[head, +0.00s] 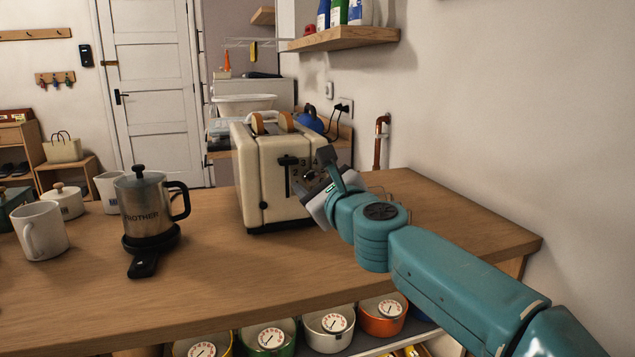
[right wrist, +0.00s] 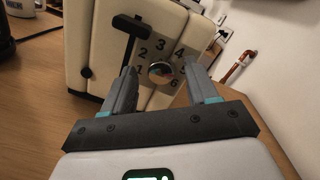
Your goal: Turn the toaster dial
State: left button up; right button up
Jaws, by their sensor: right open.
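The cream toaster (head: 262,180) stands on the wooden counter, with slices of bread showing in its top slots. Its black lever (head: 288,161) is on the front face. In the right wrist view the round silver dial (right wrist: 161,73) sits on the toaster front (right wrist: 88,45), ringed by printed numbers. My right gripper (right wrist: 163,88) is open, with one finger on each side of the dial in that view; I cannot tell whether the fingers touch it. My left gripper is not in view.
A steel kettle (head: 142,205) on a black base stands left of the toaster, with a white mug (head: 40,230) further left. Several canisters (head: 330,328) sit below the counter. The counter (head: 430,215) right of the toaster is mostly clear, near a wall.

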jog(key=b+v, duration=0.3)
jog(key=v, duration=1.3)
jog(key=shift+b, duration=0.3)
jog(key=shift+s, duration=0.25)
